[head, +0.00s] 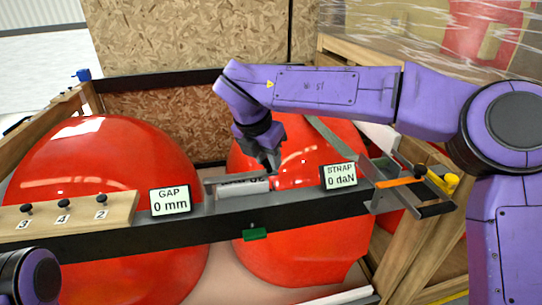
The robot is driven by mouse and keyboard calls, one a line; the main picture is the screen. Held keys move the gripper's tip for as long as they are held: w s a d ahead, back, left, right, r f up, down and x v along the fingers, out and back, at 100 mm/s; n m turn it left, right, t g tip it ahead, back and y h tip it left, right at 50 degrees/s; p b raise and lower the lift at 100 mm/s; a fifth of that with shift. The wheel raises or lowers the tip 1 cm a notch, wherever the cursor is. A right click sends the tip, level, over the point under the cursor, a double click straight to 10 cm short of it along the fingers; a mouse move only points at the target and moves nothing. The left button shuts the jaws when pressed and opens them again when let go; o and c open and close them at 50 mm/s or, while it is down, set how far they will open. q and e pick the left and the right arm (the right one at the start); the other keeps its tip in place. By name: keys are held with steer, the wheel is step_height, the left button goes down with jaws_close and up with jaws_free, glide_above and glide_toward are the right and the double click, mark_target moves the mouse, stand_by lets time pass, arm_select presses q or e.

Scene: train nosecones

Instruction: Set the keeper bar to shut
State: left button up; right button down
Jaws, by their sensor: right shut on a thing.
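My right gripper (271,163) reaches down from the right over a dark beam (115,236) that crosses in front of two red nosecones (105,175). Its jaws are shut at the far edge of a small grey piece with a white labelled face (243,187), on top of the beam. The fingertips and exact grip are partly hidden. I cannot tell for sure which part is the keeper bar; this grey piece is the likeliest. A small red part shows at its right end. My left gripper is out of view; only part of my left arm shows at bottom left.
A GAP display (170,201) reads 0 mm and a STRAP display (339,177) reads 0 daN. A wooden board (75,213) with numbered black knobs is at left.

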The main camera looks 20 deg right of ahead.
steer(key=shift+s, duration=0.15)
stand_by(0.3)
steer(key=c, duration=0.8)
jaws_free()
steer(key=shift+s+a+r, duration=0.1)
steer(key=v, duration=1)
steer(key=shift+a+r+p, duration=0.15)
steer(key=shift+r+p, duration=0.1)
steer(key=shift+p, duration=0.05)
